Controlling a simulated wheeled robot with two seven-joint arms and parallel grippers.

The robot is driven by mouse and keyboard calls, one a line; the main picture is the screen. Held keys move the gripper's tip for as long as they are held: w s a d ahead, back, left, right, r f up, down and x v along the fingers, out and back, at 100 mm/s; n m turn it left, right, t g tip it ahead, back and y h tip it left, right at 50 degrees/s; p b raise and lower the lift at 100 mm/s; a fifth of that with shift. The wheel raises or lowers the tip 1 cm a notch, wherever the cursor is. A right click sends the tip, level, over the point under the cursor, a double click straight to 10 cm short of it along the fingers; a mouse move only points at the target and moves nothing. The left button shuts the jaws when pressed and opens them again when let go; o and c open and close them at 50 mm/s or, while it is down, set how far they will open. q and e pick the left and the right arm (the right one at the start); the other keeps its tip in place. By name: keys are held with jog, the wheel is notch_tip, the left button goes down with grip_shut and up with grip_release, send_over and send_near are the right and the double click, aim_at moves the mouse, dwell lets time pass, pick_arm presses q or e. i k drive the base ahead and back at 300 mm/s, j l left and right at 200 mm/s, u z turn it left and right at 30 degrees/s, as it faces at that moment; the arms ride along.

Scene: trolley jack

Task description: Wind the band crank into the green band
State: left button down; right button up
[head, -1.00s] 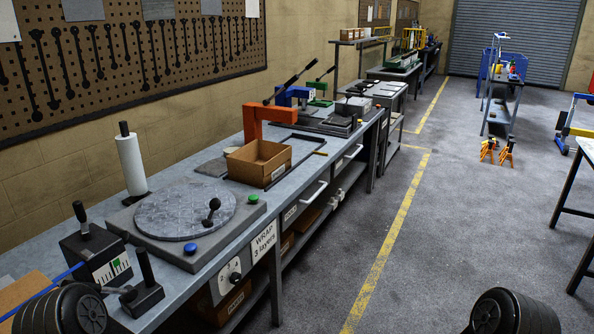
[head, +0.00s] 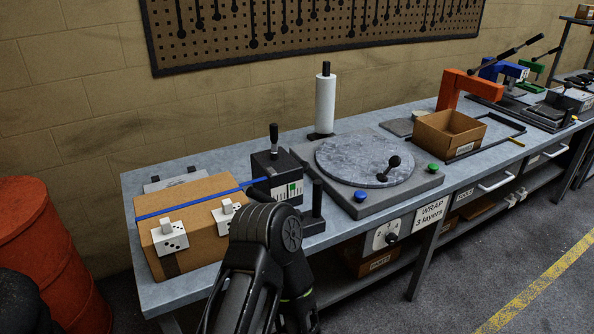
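The band crank is on a black box (head: 277,177) on the bench's left part, with an upright black-knobbed handle (head: 273,140) on top. The box's white gauge face carries a green band (head: 292,190); its pointer reading is too small to tell. A blue strap (head: 195,202) runs from the box across a cardboard carton (head: 195,240). A short black upright post (head: 317,200) stands at the box's right. My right gripper is out of view.
White dotted blocks (head: 170,238) sit at the carton's front edge. A round grey turntable (head: 365,158) with blue and green buttons is to the right, beyond it an open cardboard box (head: 450,133). A paper roll (head: 325,100) stands behind. A red drum (head: 45,250) is at the left.

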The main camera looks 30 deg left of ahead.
aim_at(273, 127)
jog(key=i+l+u, duration=0.4)
jog(key=i+l, duration=0.15)
jog(key=i+l+u, duration=0.4)
jog(key=i+l, duration=0.2)
jog(key=l, duration=0.1)
